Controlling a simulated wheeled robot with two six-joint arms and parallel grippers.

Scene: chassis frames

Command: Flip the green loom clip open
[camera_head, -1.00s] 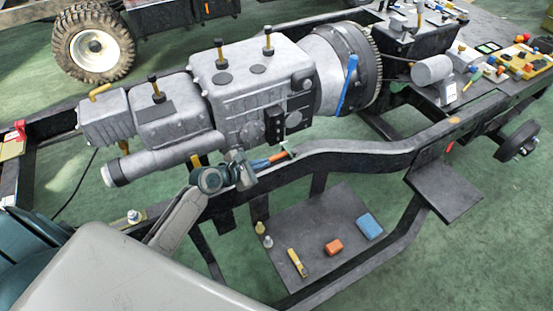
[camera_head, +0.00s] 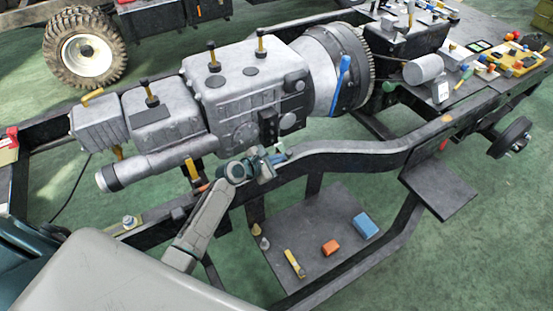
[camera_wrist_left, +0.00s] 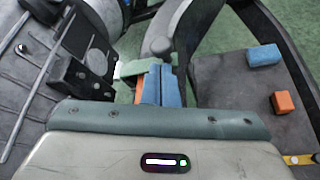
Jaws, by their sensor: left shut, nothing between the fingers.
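The green loom clip (camera_wrist_left: 131,68) shows in the left wrist view as a pale green piece just left of the fingertips. In the head view it is a small green spot (camera_head: 281,147) at the chassis rail, below the engine. A bit of orange shows beside it. My left gripper (camera_head: 274,160) is shut and empty, right up at the clip. In the left wrist view its blue fingers (camera_wrist_left: 165,85) are together and partly overlap the clip area. I cannot tell whether they touch, or whether the clip is open. My right gripper is in neither view.
The grey engine and gearbox (camera_head: 240,100) stands close behind the gripper. The black chassis rail (camera_head: 350,157) runs beside it. A lower shelf (camera_head: 310,215) holds an orange block (camera_head: 330,247), a blue block (camera_head: 365,226) and a yellow tool (camera_head: 294,264). Open floor lies right of the shelf.

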